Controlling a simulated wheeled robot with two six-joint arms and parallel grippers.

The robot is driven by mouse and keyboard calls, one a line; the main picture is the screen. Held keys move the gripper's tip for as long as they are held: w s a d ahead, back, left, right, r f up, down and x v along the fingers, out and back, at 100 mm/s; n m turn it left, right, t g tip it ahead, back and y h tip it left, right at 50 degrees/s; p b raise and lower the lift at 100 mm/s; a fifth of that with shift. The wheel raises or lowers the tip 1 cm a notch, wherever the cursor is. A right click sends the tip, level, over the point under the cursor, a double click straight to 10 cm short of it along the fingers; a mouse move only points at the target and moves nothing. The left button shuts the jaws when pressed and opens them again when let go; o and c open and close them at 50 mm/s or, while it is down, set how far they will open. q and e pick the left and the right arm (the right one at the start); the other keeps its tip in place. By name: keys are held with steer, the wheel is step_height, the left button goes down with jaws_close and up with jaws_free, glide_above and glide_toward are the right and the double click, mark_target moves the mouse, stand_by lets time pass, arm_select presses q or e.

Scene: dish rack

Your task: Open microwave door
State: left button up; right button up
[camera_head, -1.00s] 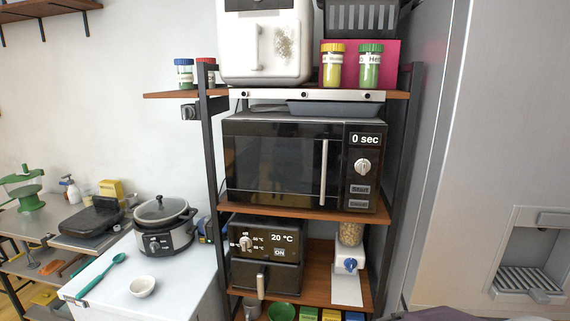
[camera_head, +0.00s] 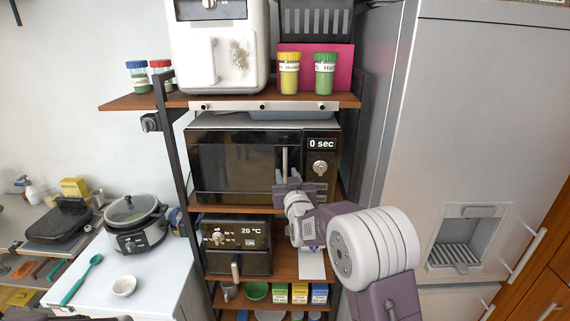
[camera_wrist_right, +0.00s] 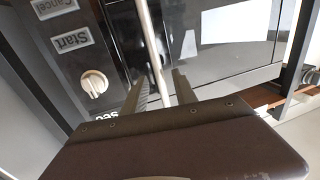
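The black microwave (camera_head: 235,165) stands on a wooden shelf, its door shut and its display reading "0 sec". Its vertical metal handle (camera_head: 284,160) is at the door's right side; the lower part is hidden by my gripper in the head view. My right gripper (camera_head: 291,183) is in front of the handle's lower part. In the right wrist view, the gripper (camera_wrist_right: 160,88) is open, with one finger on each side of the handle (camera_wrist_right: 152,45). Whether a finger touches it I cannot tell. My left gripper is not in view.
The control panel with a dial (camera_head: 320,168) is right of the handle. A black oven (camera_head: 237,245) sits on the shelf below. A dark rack post (camera_head: 176,165) stands left of the microwave, and a grey fridge (camera_head: 440,130) stands to the right.

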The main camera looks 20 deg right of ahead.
mark_target(286, 171)
steer(key=w+p, duration=0.1)
steer(key=w, duration=0.2)
steer(key=shift+w+d, duration=0.15)
jaws_close()
stand_by(1.3)
